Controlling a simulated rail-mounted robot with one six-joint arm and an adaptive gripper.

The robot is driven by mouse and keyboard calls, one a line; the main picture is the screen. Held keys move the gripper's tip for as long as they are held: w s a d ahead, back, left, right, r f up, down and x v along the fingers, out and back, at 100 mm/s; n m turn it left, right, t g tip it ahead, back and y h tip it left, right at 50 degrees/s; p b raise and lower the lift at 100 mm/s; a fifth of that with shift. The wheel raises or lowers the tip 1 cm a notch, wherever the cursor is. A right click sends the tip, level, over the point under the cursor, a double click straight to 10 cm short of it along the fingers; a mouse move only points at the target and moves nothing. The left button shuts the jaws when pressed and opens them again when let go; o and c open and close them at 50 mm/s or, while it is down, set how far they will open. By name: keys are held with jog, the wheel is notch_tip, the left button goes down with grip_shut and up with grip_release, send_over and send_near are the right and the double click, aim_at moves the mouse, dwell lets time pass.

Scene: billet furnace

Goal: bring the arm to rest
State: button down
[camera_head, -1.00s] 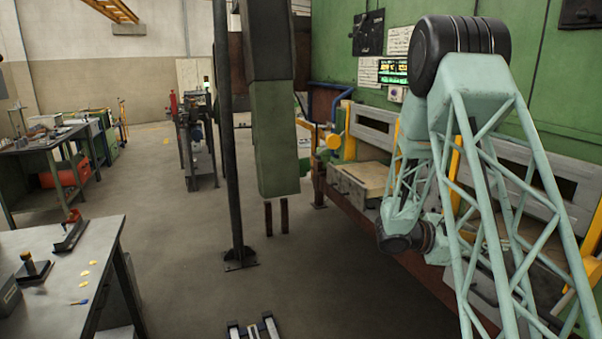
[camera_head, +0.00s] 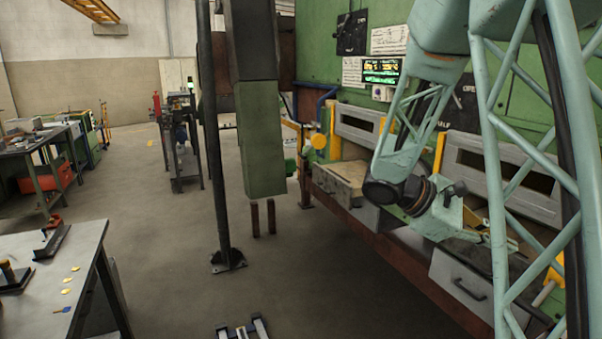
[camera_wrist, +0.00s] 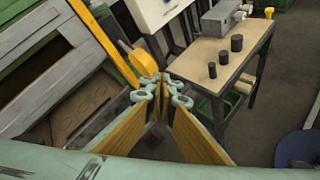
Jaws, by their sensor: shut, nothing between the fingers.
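My gripper (camera_wrist: 162,80) shows in the wrist view with its two yellow-lined fingers meeting at the tips, shut with nothing between them. In the head view my arm is bent at the right. Its wrist hangs in front of the green furnace (camera_head: 460,100), above the bench-like ledge, and my lattice arm link partly hides the gripper there. In the wrist view a grey furnace door (camera_wrist: 50,60) lies to the left of the fingers. I cannot tell the exact gap between gripper and furnace.
A wooden-topped table (camera_wrist: 215,62) with several dark cylinders and a grey box (camera_wrist: 222,18) stands right of the fingers. A yellow post (camera_wrist: 105,42) is close by. In the head view a dark pole (camera_head: 212,150) and a green column (camera_head: 261,140) stand mid-floor. A grey table (camera_head: 75,250) is at left.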

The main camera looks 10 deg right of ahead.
jog(key=s+a+r+m+t+y, duration=0.2)
jog(key=s+a+y, duration=0.2)
jog(key=s+a, duration=0.4)
jog(key=s+a+r+m+t+y, duration=0.3)
jog(key=s+a, duration=0.5)
jog(key=a, duration=0.7)
jog(key=s+a+r+m+t+y, duration=0.2)
jog(key=s+a+y, duration=0.3)
jog(key=s+a, duration=0.3)
jog(key=shift+s+a+r+m+t, duration=0.3)
jog(key=shift+a+m, duration=0.4)
jog(key=shift+a, duration=1.6)
